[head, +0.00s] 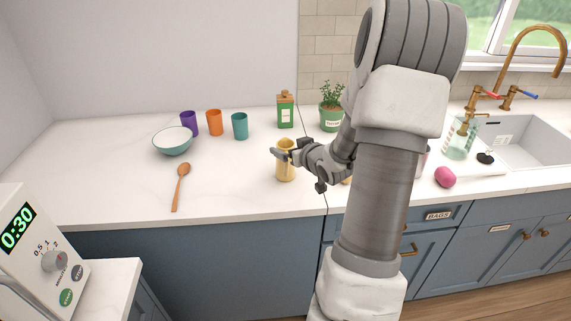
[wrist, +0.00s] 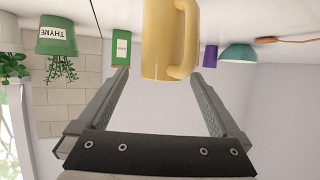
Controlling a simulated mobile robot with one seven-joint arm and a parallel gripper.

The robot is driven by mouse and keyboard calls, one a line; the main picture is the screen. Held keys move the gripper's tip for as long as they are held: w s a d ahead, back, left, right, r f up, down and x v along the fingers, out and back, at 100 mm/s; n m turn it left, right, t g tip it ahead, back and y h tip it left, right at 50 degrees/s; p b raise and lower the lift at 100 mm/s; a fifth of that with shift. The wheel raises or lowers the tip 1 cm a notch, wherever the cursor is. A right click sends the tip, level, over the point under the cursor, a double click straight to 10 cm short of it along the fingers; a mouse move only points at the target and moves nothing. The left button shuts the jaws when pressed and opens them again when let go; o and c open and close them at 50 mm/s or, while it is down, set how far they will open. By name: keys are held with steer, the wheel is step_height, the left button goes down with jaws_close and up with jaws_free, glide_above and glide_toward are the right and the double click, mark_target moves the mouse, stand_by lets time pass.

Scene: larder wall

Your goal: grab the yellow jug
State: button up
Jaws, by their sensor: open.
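The yellow jug (head: 286,173) stands upright on the white counter, near its front edge. In the wrist view, which is upside down, the jug (wrist: 160,42) is at the top middle with its handle toward the right. My gripper (head: 283,153) is at the height of the jug's upper part and hides some of it in the head view. In the wrist view my gripper (wrist: 160,78) is open and empty, its fingers spread wider than the jug, which shows just ahead between the fingertips. I cannot tell whether the tips are alongside it.
Behind the jug stand a green canister (head: 286,112), a THYME plant pot (head: 331,119) and teal (head: 240,127), orange (head: 214,123) and purple (head: 189,124) cups. A bowl (head: 173,142) and wooden spoon (head: 179,185) lie left. The counter between spoon and jug is clear.

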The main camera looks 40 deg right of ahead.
mark_target(282, 145)
steer(key=shift+x, duration=2.95)
steer(key=shift+c, duration=0.3)
jaws_close()
